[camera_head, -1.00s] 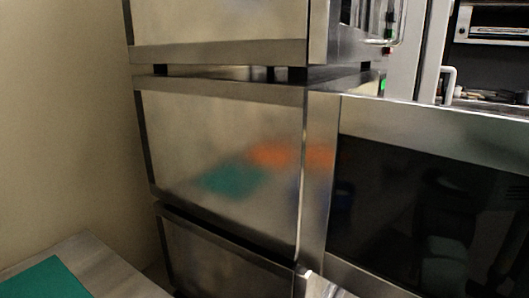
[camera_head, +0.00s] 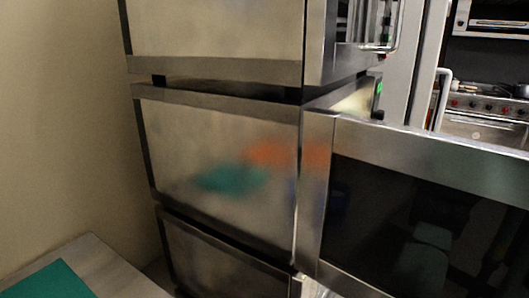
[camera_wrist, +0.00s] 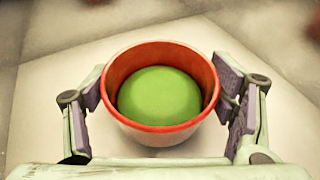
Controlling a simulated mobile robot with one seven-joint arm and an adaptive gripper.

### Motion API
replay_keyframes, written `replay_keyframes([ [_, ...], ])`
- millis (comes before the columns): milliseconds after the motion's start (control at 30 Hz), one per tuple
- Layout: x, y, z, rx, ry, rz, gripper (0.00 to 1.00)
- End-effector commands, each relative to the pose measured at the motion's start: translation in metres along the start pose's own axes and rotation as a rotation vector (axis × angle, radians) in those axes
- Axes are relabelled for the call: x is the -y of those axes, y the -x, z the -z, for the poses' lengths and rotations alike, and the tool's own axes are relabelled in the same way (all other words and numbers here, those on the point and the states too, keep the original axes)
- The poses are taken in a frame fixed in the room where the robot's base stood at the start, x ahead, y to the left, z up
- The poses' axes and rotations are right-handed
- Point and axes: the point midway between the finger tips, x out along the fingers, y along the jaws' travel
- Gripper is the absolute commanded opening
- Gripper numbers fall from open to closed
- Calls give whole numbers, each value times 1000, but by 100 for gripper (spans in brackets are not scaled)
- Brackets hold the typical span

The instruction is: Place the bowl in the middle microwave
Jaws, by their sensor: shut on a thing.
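My gripper (camera_wrist: 162,95) is shut on a red-orange bowl (camera_wrist: 158,135) in the wrist view, one finger on each side of it. A rounded green thing (camera_wrist: 160,93) fills the inside of the bowl. Neither gripper nor bowl shows in the head view. There, steel microwaves stand in a stack, and the middle microwave (camera_head: 225,150) shows its side wall. Its door (camera_head: 430,150), steel-framed with dark glass, stands open to the right. Its cavity is mostly hidden.
The upper microwave (camera_head: 215,30) and lower microwave (camera_head: 215,255) sit above and below. A counter edge (camera_head: 105,260) with a green mat (camera_head: 50,282) is at the lower left. A plain wall (camera_head: 60,120) closes the left. A stove (camera_head: 490,110) shows behind at the right.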

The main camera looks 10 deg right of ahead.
Motion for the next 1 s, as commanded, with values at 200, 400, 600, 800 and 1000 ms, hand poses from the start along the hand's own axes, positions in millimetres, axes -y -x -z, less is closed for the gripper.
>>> replay_keyframes([
  [200,0,0,0,3,2,0,34],
  [400,0,-1,3,0,2,-1,82],
  [600,0,-1,3,0,2,-1,95],
  [800,0,-1,3,0,2,-1,97],
  [1000,0,0,0,0,2,-1,97],
])
